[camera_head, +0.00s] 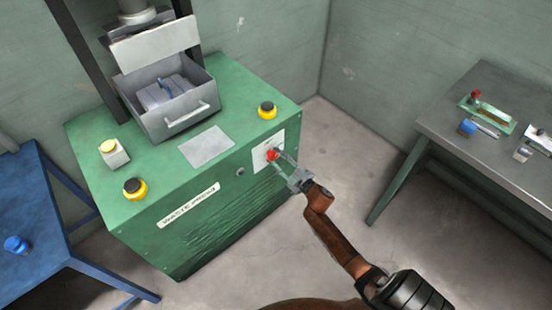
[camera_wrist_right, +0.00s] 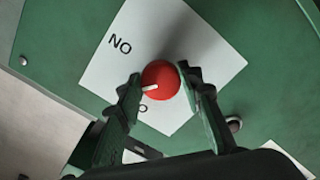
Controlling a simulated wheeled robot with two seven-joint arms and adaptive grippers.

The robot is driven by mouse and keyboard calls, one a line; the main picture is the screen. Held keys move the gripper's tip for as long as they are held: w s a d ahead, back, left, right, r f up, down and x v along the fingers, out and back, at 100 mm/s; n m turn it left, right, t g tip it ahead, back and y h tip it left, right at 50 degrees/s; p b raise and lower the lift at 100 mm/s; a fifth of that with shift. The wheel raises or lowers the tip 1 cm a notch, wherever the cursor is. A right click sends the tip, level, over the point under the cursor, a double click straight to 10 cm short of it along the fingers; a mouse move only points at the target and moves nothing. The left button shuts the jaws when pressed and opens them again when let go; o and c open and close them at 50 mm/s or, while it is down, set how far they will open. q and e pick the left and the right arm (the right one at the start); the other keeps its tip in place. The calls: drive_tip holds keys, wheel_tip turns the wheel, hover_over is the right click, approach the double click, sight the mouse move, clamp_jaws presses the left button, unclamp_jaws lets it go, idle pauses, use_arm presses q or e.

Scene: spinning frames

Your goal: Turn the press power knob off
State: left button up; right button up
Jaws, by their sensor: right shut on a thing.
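The red power knob (camera_head: 271,155) sits on a white label plate (camera_head: 261,160) at the right of the green press's front face. In the right wrist view the round red knob (camera_wrist_right: 162,78) has a short white mark at its lower left. The plate (camera_wrist_right: 205,45) reads "NO" at upper left, and part of another marking shows below the knob. My right gripper (camera_head: 283,163) reaches the knob from the lower right. Its two fingers (camera_wrist_right: 160,84) are closed on either side of the knob. My left gripper is not in view.
The green press (camera_head: 150,225) carries an open grey drawer (camera_head: 180,125), yellow-based buttons (camera_head: 267,110) and a grey plate (camera_head: 206,146) on top. A blue table (camera_head: 45,225) stands at left, a grey workbench (camera_head: 500,155) with small items at right. Open floor lies between press and workbench.

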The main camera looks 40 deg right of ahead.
drive_tip(key=shift+f+n, duration=0.1)
drive_tip(key=shift+n, duration=0.9)
drive_tip(key=shift+n+b, duration=0.3)
drive_tip(key=shift+n, duration=0.6)
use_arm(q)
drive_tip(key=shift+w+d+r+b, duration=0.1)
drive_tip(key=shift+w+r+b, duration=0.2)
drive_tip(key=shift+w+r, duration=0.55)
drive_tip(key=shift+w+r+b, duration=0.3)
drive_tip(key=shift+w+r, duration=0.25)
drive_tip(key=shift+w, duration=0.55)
use_arm(e)
drive_tip(key=shift+n, duration=1.9)
drive_tip(key=o, duration=1.2)
drive_tip(key=shift+c, duration=0.2)
drive_tip(key=shift+r, duration=0.2)
drive_tip(key=s, duration=1.2)
drive_tip(key=shift+d, duration=0.45)
